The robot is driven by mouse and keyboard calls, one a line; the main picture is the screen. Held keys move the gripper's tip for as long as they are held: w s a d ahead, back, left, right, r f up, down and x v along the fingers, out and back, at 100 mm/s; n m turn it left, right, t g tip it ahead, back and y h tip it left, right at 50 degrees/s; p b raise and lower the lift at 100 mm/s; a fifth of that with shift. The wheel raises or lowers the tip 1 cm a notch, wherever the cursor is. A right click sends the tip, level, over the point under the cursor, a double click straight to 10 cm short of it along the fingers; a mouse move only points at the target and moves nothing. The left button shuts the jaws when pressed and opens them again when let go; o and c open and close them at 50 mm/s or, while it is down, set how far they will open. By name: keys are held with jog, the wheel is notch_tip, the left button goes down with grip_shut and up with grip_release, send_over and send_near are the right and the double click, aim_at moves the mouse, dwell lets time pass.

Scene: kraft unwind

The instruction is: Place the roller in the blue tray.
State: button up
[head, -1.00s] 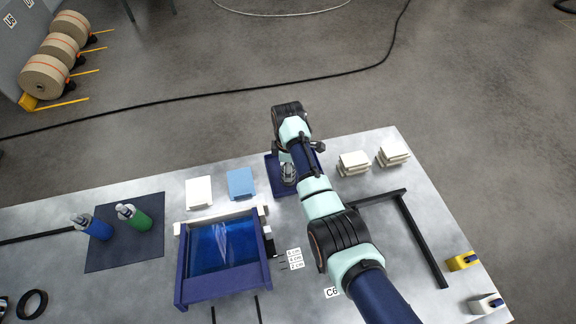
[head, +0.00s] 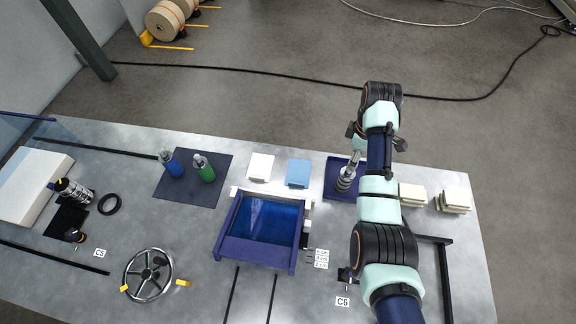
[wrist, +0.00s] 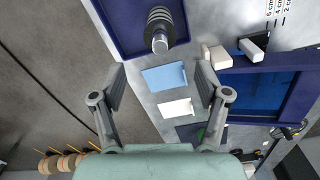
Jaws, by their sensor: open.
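The roller (head: 345,179), a dark ribbed cylinder with a silver shaft, is inside the blue tray (head: 331,190) at the back of the bench. It seems to stand on end, shaft up. In the wrist view the roller (wrist: 159,22) is at the top, its silver end towards me, with the tray's wall (wrist: 118,40) around it. My gripper (wrist: 160,88) is open and empty, its fingers apart and clear of the roller.
A large blue frame (head: 228,245) with a glossy blue sheet stands left of my arm. White (head: 260,167) and blue (head: 298,173) blocks lie beside the tray. Pale stacks (head: 453,201) are on the right. Bottles (head: 204,168) on a dark mat and a handwheel (head: 148,274) are further left.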

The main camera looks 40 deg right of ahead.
jog(key=w+a+r+m+t+h, duration=0.1)
jog(key=w+a+r+t, duration=0.3)
jog(key=a, duration=0.9)
jog(key=w+a+m+t+h, duration=0.1)
jog(key=w+a+m+t, duration=0.15)
jog(key=w+a, duration=0.7)
jog(key=s+a+r+t, duration=0.2)
jog(key=s+a+r, duration=0.1)
jog(key=a, duration=0.3)
jog(key=s+a+r+m+t+y, duration=0.1)
jog(key=s+a+r+t, duration=0.1)
jog(key=s+a+r, duration=0.2)
jog(key=s+a+r+t+y, duration=0.1)
jog(key=s+a+r+t, duration=0.1)
jog(key=a, duration=0.8)
jog(key=shift+s+r+m, duration=0.35)
jog(key=shift+s+r, duration=0.5)
jog(key=shift+s, duration=0.15)
